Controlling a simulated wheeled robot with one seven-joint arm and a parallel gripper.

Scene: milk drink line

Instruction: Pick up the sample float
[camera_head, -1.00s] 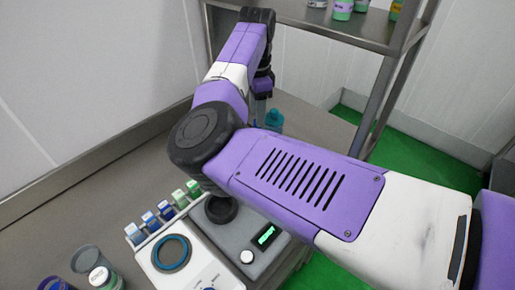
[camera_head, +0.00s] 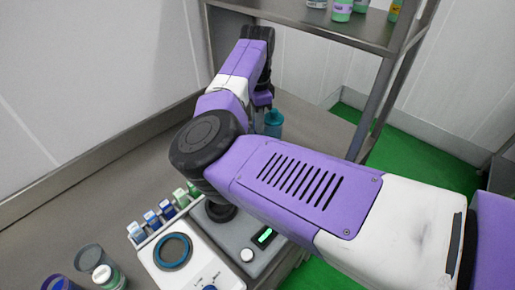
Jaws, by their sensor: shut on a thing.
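My gripper (camera_head: 262,101) points down at the end of my arm, above the far part of the grey counter. My own arm hides most of its fingers. A small teal object (camera_head: 273,124) with a narrower top shows just right of and below the fingertips. It looks like the sample float, but it is too small to be sure. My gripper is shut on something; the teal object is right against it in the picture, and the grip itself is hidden.
A white device with a blue ring (camera_head: 172,251) and a grey unit with a green display (camera_head: 265,236) stand at the front. Several small capped vials (camera_head: 152,219) line their back edge. Jars (camera_head: 102,276) stand front left. A metal shelf (camera_head: 315,15) rises at the back right.

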